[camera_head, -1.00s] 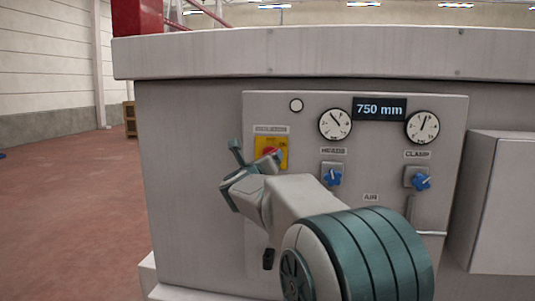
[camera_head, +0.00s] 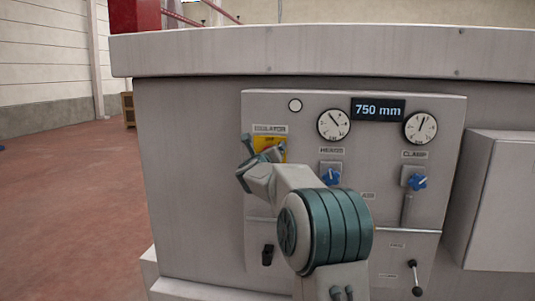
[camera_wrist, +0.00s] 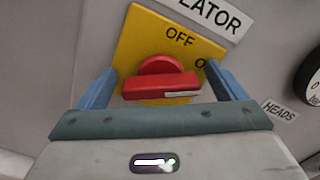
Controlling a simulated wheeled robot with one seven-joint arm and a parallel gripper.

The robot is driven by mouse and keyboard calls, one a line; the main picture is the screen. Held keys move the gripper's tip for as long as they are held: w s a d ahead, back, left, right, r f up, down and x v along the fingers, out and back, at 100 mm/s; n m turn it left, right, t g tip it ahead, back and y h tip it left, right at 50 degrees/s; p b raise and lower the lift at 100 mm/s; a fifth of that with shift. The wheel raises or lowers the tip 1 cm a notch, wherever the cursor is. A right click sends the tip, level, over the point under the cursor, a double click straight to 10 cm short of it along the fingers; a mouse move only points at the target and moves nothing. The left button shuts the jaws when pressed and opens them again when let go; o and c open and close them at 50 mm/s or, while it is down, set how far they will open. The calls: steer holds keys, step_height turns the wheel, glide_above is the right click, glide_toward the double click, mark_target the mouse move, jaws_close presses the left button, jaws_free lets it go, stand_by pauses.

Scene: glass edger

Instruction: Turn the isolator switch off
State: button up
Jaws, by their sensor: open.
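The isolator switch is a red rotary handle (camera_wrist: 160,82) on a yellow plate (camera_wrist: 140,42) marked OFF at its top. In the wrist view the handle's bar lies roughly crosswise between my fingers, with a pale mark at its right end. My gripper (camera_wrist: 165,88) is open, with one finger to each side of the handle; I cannot tell if either touches it. In the head view the yellow plate (camera_head: 263,143) is mostly hidden behind my gripper (camera_head: 258,158).
Right of the isolator, the grey panel (camera_head: 375,120) carries blue HEADS (camera_head: 330,174) and CLAMP (camera_head: 414,179) knobs, two gauges and a 750 mm display (camera_head: 378,109). Lower are a black switch (camera_head: 267,255) and a lever (camera_head: 415,277). A grey box (camera_head: 500,200) juts out at right.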

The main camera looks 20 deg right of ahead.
steer(key=c, duration=1)
steer(key=shift+o, duration=0.2)
steer(key=shift+n, duration=0.3)
steer(key=n, duration=0.6)
steer(key=shift+w+a+f, duration=0.1)
steer(key=shift+a+f, duration=0.05)
steer(key=n+p, duration=0.1)
steer(key=n, duration=0.4)
steer(key=shift+f+p, duration=0.1)
steer(key=shift+p, duration=0.25)
steer(key=shift+n, duration=0.3)
steer(key=o, duration=1)
steer(key=shift+c, duration=0.2)
